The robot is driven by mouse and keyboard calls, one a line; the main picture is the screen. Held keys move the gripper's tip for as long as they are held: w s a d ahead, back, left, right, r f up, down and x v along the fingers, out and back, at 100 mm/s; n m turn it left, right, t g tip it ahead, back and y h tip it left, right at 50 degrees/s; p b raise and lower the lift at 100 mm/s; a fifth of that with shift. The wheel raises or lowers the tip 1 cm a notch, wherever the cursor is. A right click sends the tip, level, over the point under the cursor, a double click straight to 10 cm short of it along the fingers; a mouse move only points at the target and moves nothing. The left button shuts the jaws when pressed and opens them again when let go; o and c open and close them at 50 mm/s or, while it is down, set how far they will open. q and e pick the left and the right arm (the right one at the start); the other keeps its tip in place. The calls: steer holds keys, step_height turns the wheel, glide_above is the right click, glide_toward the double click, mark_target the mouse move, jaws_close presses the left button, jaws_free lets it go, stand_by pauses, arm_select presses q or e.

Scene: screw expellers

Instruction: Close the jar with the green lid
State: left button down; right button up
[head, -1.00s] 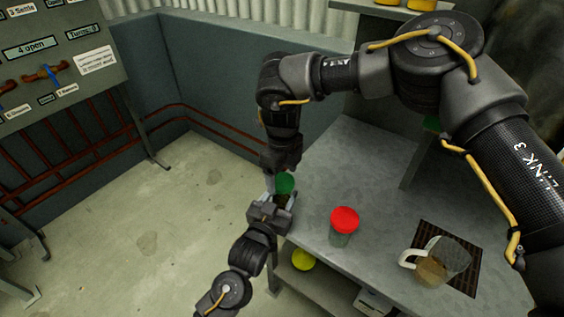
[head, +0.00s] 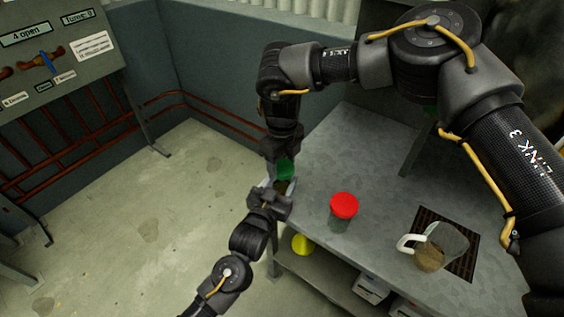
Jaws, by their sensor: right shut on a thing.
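A jar (head: 285,187) with dark contents is at the left edge of the grey table. The green lid (head: 285,171) is at the jar's top; whether it is seated or threaded cannot be told. My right gripper (head: 284,161) comes down from above and is shut on the green lid; its fingers are mostly hidden behind its own wrist. My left gripper (head: 278,190) reaches up from below, with its pale fingers on either side of the jar, apparently shut on it. Small size hides the exact contact.
A jar with a red lid (head: 344,205) stands on the table (head: 355,165). A yellow lid (head: 302,243) shows below the tabletop. A labelled panel (head: 70,60) is at upper left.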

steer(key=m, duration=0.8)
steer(key=shift+m, duration=0.4)
steer(key=o, duration=1.1)
steer(key=shift+r, duration=2.25)
